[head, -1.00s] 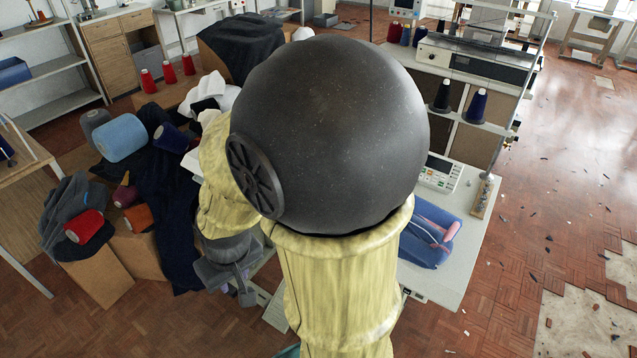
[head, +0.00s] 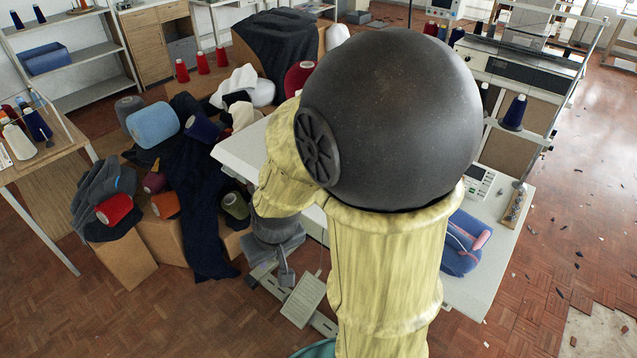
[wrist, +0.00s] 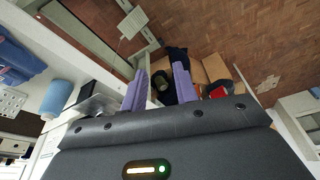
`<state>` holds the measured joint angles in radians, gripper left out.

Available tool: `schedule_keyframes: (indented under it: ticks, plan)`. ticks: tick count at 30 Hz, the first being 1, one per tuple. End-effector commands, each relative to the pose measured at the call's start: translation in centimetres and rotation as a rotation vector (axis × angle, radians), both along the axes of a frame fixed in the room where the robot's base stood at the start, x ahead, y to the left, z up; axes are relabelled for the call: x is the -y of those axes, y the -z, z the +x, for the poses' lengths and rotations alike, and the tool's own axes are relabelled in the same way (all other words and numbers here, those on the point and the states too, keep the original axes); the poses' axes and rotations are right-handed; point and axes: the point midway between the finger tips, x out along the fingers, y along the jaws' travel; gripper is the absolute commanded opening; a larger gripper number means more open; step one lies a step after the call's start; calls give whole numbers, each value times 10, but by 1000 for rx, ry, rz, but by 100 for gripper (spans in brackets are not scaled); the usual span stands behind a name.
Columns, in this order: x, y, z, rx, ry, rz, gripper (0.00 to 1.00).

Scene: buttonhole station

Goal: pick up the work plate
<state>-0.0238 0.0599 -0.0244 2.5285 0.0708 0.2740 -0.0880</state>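I cannot make out the work plate for certain in either view. In the wrist view, a flat greyish piece with a dark edge (wrist: 92,88) lies by the white table, left of the fingers; it may be part of the machine. My gripper (wrist: 158,88) shows two purple fingers, apart, with nothing between them. My dark round arm joint and yellow-sleeved arm hide the middle of the table and most of the machine.
Left of the table are cardboard boxes (head: 122,262) with dark cloth and several spools, including a blue one (head: 153,124). A foot pedal (head: 303,298) is on the floor below the gripper. Blue folded fabric (head: 462,245) lies on the table's right part. The floor at front left is clear.

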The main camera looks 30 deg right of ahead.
Motion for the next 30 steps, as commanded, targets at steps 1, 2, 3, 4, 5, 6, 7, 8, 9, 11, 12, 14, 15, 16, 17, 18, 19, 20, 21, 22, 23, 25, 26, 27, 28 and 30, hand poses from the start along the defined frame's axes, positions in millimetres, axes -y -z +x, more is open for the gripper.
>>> schedule_keyframes:
  ticks: [1,2,3,4,5,6,7,8,9,11,12,14,15,16,17,18,19,20,21,22,23,25,26,27,28,30]
  plan:
    - [-1,10,15,20,-8,1,29]
    - [-3,14,24,38,-15,1,29]
    - [-3,21,40,66,-24,-6,29]
    - [-4,27,51,88,-32,-13,29]
    - [-4,33,63,111,-40,-24,29]
    - [-3,42,80,144,-46,-43,29]
    - [-3,48,92,167,-53,-62,29]
    - [-1,55,103,190,-59,-84,29]
    - [2,64,118,219,-66,-118,29]
    - [9,78,139,259,-75,-180,29]
    - [14,86,152,284,-82,-226,29]
    - [23,99,169,318,-92,-306,29]
    - [28,108,180,337,-101,-365,29]
    - [33,114,187,350,-109,-412,29]
    - [37,120,194,362,-117,-460,29]
    - [42,128,203,374,-130,-529,29]
    - [47,133,209,383,-138,-582,29]
    - [51,138,214,389,-148,-637,29]
    - [56,144,220,397,-162,-713,29]
    - [59,148,224,402,-174,-772,29]
    - [63,152,228,402,-185,-832,29]
    - [71,160,235,402,-210,-978,29]
    - [74,162,237,400,-221,-1044,29]
    - [77,166,239,394,-236,-1129,29]
    - [79,167,240,387,-246,-1194,29]
    - [82,169,241,370,-264,-1330,29]
